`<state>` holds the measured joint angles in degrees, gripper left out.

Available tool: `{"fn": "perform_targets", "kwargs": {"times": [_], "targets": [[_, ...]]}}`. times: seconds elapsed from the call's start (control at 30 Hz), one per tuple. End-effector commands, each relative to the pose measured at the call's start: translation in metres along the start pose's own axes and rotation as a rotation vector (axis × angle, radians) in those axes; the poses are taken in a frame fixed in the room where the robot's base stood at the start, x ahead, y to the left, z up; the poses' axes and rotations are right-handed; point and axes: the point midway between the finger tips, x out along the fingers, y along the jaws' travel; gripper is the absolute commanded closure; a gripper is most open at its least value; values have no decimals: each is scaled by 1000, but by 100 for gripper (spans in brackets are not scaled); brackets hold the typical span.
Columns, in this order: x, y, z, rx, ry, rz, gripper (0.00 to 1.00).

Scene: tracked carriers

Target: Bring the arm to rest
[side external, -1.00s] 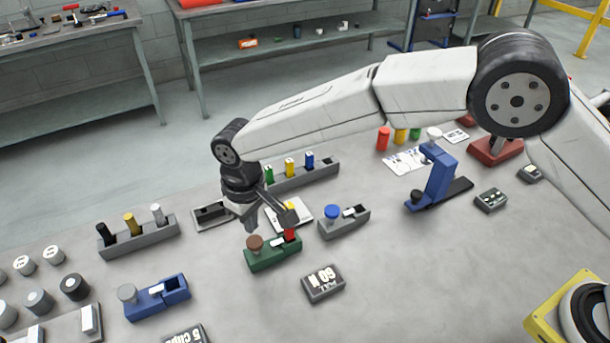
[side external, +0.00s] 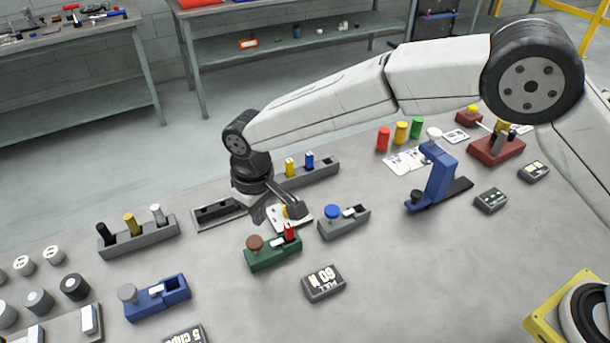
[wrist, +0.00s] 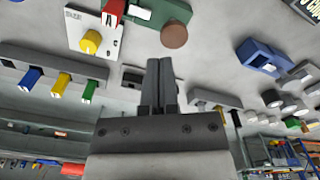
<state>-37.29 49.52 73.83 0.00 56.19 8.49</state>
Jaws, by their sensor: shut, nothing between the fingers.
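My gripper (side external: 278,213) is in the air above the bench, behind the green carrier (side external: 272,257). In the wrist view my gripper (wrist: 160,62) has its two fingers together with nothing between them. The green carrier has a brown knob (side external: 254,242) and a red block (side external: 289,233) standing in it. The red block also shows at the top of the wrist view (wrist: 115,8). A white card with a yellow peg (wrist: 90,41) lies by the carrier; in the side view my gripper partly hides it. My gripper looks apart from all of these.
A grey holder (side external: 325,170) with coloured blocks stands behind my gripper. A blue-knobbed grey carrier (side external: 345,222) is to the right, a blue carrier (side external: 157,298) front left. A tall blue stand (side external: 440,175) is further right.

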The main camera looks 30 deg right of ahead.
Motion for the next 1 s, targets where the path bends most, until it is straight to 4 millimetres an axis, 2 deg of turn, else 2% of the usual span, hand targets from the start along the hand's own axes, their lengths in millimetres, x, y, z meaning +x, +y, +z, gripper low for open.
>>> {"fn": "perform_targets", "kwargs": {"times": [0.27, 0.47, 0.7, 1.0], "targets": [[-18, 65, 30, 90, 39, -2, 100], [-29, 116, 69, 168, 74, 1, 100], [-38, 165, 126, 261, 116, 9, 100], [-42, 206, 211, 378, 167, 29, 100]]}}
